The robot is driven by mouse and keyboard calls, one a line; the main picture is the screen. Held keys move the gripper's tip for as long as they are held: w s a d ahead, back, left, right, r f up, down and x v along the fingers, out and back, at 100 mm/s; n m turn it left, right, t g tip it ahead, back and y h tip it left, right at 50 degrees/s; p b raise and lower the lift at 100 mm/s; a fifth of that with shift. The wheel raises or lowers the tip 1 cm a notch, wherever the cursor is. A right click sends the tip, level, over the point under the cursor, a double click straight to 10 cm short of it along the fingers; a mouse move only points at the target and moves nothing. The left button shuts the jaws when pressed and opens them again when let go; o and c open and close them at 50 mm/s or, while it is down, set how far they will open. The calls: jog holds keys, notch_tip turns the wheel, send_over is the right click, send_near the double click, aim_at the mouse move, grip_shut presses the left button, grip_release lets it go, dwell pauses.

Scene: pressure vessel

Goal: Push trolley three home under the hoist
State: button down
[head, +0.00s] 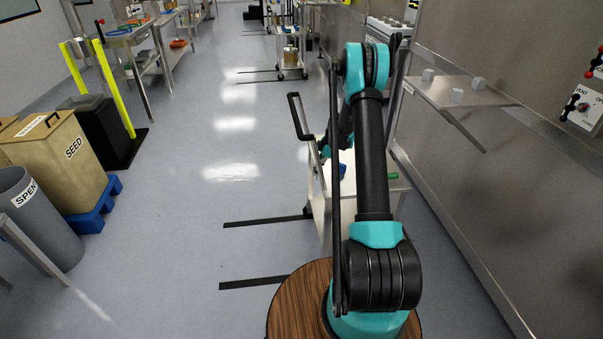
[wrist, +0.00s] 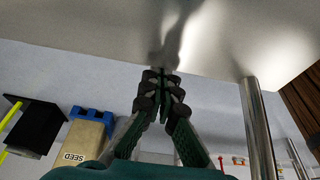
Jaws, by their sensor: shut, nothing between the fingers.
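A pale metal trolley (head: 318,195) with a black push handle (head: 299,116) stands just beyond my base in the head view, partly hidden by my arm. I can read no number on it. A blue item and a green item show on its top. In the wrist view, my gripper (wrist: 162,76) is shut and empty, its fingertips at the edge of a shiny metal panel (wrist: 220,35), seemingly the trolley's. I cannot tell whether they touch it. A metal post (wrist: 258,125) stands to their right. The head view hides the gripper behind my arm.
Black floor strips (head: 265,222) lie left of the trolley. A steel wall with a shelf (head: 450,92) runs along the right. The SEED bin (head: 60,150) and SPENT bin (head: 35,215) stand left. Another trolley (head: 290,65) stands farther back. The central aisle is clear.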

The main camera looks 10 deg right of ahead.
aim_at(326, 173)
jog(key=shift+d, duration=2.1)
